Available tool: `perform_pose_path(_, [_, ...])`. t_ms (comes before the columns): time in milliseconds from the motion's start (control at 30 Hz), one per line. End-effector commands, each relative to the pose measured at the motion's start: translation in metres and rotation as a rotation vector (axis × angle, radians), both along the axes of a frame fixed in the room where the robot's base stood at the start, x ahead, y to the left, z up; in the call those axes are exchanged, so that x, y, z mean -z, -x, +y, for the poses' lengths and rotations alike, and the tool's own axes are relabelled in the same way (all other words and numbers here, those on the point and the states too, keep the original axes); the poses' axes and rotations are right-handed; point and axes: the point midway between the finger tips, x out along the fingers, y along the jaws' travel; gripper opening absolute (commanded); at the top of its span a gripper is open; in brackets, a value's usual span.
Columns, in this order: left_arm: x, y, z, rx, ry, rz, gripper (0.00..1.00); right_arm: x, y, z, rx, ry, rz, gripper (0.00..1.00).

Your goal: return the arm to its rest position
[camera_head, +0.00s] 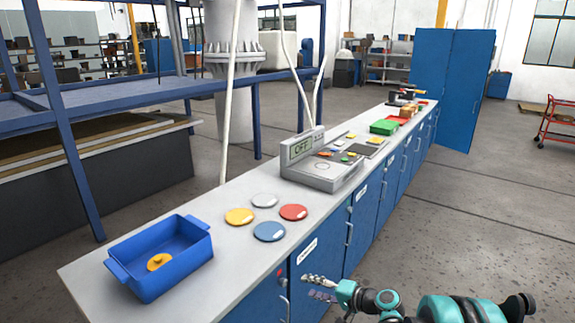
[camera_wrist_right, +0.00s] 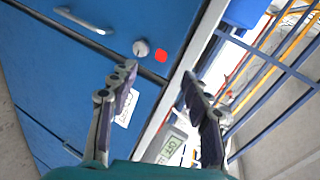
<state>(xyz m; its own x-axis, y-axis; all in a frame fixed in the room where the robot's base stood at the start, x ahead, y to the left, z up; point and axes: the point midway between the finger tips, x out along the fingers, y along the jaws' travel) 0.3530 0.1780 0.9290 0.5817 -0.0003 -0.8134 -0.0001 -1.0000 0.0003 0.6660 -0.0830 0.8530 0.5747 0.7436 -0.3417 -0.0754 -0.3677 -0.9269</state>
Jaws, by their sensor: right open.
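My right arm comes in at the bottom right of the head view, and its gripper (camera_head: 320,288) is beside the front of the blue cabinets, below the counter's edge. In the right wrist view the right gripper (camera_wrist_right: 160,95) has its two fingers wide apart with nothing between them. Behind the fingers are a blue cabinet door (camera_wrist_right: 110,40) with a handle and a round knob (camera_wrist_right: 141,48), and the counter's edge. My left gripper is not in view.
The long counter (camera_head: 225,200) holds a blue bin (camera_head: 185,270) with a yellow piece (camera_head: 159,262) inside. Several coloured discs, including a red one (camera_head: 293,212), lie beside a grey device (camera_head: 322,172) whose screen reads OFF. Grey floor (camera_head: 460,240) right of the cabinets is open.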

Motion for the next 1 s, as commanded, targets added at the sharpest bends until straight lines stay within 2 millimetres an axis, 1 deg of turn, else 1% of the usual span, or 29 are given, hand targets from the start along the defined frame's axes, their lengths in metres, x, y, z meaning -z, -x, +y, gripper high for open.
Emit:
perform_pose_path(33, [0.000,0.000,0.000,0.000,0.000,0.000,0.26,-0.014,0.011,0.002,-0.003,0.054,0.005,0.48])
perform_pose_path(167, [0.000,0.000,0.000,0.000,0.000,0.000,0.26,-0.040,0.041,0.002,-0.007,0.208,0.017,0.48])
perform_pose_path(200, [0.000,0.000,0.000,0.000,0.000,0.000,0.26,-0.046,0.053,0.000,-0.009,0.256,0.020,0.48])
perform_pose_path(367, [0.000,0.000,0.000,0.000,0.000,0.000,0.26,-0.069,0.102,-0.008,-0.016,0.446,0.023,0.48])
perform_pose_path(400, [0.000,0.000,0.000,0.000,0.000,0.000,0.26,-0.073,0.116,-0.011,-0.018,0.494,0.023,0.48])
perform_pose_path(467, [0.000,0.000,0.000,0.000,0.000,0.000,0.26,-0.078,0.137,-0.017,-0.022,0.565,0.020,0.48])
perform_pose_path(500, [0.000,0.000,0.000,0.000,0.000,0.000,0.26,-0.081,0.151,-0.021,-0.024,0.613,0.018,0.48])
perform_pose_path(667, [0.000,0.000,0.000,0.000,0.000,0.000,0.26,-0.087,0.209,-0.041,-0.036,0.804,0.004,0.48])
perform_pose_path(700, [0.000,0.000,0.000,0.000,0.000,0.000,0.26,-0.087,0.223,-0.046,-0.038,0.851,-0.001,0.48])
perform_pose_path(800, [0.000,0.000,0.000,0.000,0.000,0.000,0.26,-0.085,0.256,-0.062,-0.047,0.966,-0.015,0.48])
perform_pose_path(900, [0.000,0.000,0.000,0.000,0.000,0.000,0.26,-0.082,0.282,-0.075,-0.054,1.063,-0.030,0.48])
perform_pose_path(1000, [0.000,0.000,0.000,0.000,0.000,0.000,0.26,-0.078,0.300,-0.086,-0.059,1.134,-0.041,0.48])
